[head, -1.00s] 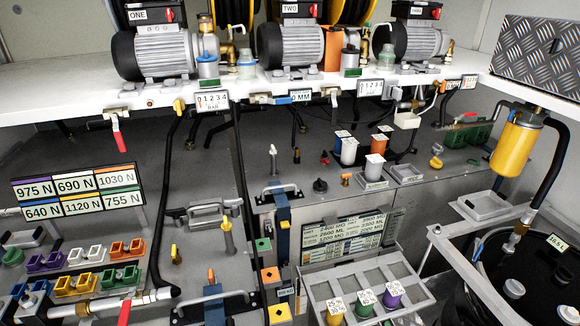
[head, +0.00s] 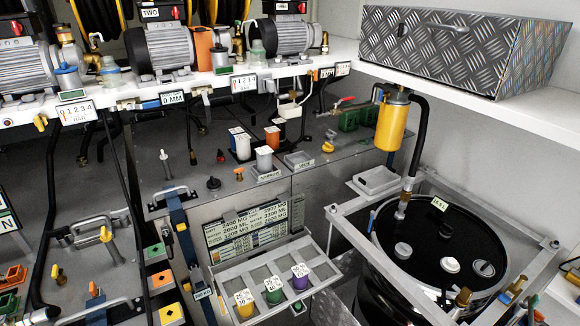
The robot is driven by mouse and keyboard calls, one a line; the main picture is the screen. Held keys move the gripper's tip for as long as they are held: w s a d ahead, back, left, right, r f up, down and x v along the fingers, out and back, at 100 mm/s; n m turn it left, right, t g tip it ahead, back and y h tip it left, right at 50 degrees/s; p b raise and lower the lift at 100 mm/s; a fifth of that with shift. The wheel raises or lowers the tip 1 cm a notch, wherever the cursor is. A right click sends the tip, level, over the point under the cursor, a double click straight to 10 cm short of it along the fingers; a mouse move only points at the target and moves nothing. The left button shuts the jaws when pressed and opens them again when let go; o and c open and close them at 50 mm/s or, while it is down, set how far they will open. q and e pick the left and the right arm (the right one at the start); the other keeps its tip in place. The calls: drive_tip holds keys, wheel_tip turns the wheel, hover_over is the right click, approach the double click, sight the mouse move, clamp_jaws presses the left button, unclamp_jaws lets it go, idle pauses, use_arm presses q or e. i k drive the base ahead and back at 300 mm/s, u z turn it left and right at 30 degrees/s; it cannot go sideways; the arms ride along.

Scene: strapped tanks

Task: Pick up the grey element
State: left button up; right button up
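A small light grey cylinder with a white label on top, the likely grey element (head: 264,159), stands upright on the steel counter. Beside it stand an orange cylinder (head: 272,137) behind to the right and a cylinder with a blue and white top (head: 241,145) to the left. Yellow (head: 245,308), green (head: 274,294) and purple (head: 300,280) cylinders with labelled tops sit in the front row of a grey divided tray (head: 270,268). Neither of my grippers shows in the head view.
A black drum (head: 450,235) in a grey frame stands at the right, with a yellow filter (head: 391,125) and hose above it. Motors (head: 165,48) line the white shelf. A checker-plate box (head: 450,50) sits at the upper right. Blue-strapped items stand at the lower left.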

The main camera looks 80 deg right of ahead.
sight(263, 158)
drive_tip(key=u, duration=0.05)
drive_tip(key=k, duration=1)
drive_tip(key=z, duration=1.95)
